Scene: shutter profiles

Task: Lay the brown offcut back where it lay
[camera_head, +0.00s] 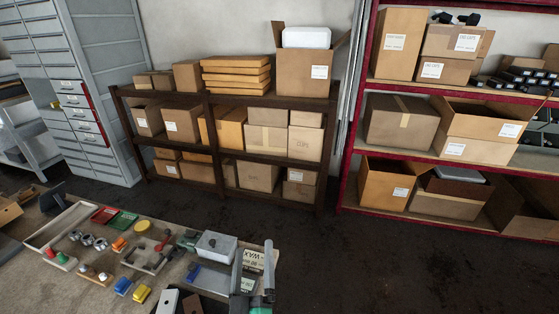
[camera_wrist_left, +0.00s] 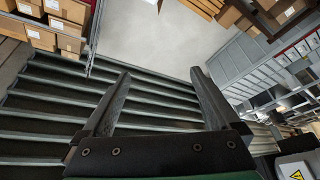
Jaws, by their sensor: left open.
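My left gripper (camera_head: 254,256) reaches over the front right end of the workbench (camera_head: 60,290) in the head view, its two grey fingers apart. In the left wrist view the dark fingers of my left gripper (camera_wrist_left: 160,88) also stand wide apart, with nothing between them. I cannot make out a brown offcut for certain in either view. My right gripper is not in view.
The bench holds a pale tray (camera_head: 62,225), a red bin (camera_head: 103,215), a green bin (camera_head: 123,221), a grey box (camera_head: 216,245) and several small coloured parts. Behind, across dark floor (camera_head: 320,265), stand a brown shelf (camera_head: 240,100) with cartons and a red-framed rack (camera_head: 345,170).

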